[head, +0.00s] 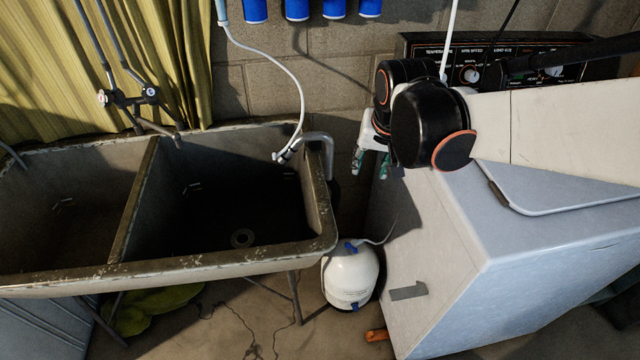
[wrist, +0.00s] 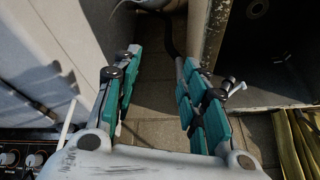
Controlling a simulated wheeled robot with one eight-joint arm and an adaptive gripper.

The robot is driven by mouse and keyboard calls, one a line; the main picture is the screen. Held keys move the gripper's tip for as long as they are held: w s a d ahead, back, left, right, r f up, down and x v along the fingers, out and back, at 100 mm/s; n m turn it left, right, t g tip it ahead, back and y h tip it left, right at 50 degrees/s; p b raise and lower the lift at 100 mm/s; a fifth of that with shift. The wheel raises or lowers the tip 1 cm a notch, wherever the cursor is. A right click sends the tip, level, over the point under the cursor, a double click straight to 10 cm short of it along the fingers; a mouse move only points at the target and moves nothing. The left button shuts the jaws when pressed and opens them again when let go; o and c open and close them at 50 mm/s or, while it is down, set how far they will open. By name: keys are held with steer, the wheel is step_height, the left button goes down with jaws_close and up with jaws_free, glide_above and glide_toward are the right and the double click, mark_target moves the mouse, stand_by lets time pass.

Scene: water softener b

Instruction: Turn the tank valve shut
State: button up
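The white tank (head: 350,278) stands on the floor between the sink and the white washing machine in the head view. A small blue piece that looks like the tank valve (head: 351,246) sits at its top, by a thin pale tube. How the valve is turned is too small to tell. My gripper (head: 370,168) points down above and behind the tank, apart from it. In the wrist view my gripper (wrist: 158,60) is open, with nothing between its green-padded fingers. Part of a pale rounded thing, perhaps the tank, shows at the top edge there; the valve is not clear.
The double sink (head: 328,225) stands left of the tank, and the washing machine (head: 440,270) stands close on the right. A white hose (head: 297,80) hangs into the sink from the blue filters (head: 298,9). The gap between sink and machine is narrow.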

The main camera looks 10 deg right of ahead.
steer(key=w+f+m+g, duration=0.2)
steer(key=w+f, duration=0.7)
steer(key=m+g+p, duration=0.2)
steer(key=m+g, duration=0.2)
steer(key=m, duration=0.2)
glide_above(348, 243)
steer(key=shift+h, duration=0.4)
steer(key=f, duration=3.4)
steer(key=shift+w+a, duration=0.25)
steer(key=shift+a, duration=0.15)
steer(key=f+b, duration=0.1)
steer(key=f, duration=0.1)
steer(key=f+b, duration=0.1)
steer(key=f, duration=0.1)
steer(key=f+b, duration=0.1)
steer(key=f, duration=0.2)
steer(key=shift+s+d+f, duration=0.1)
steer(key=shift+s+d, duration=0.2)
steer(key=shift+s, duration=0.1)
jaws_close()
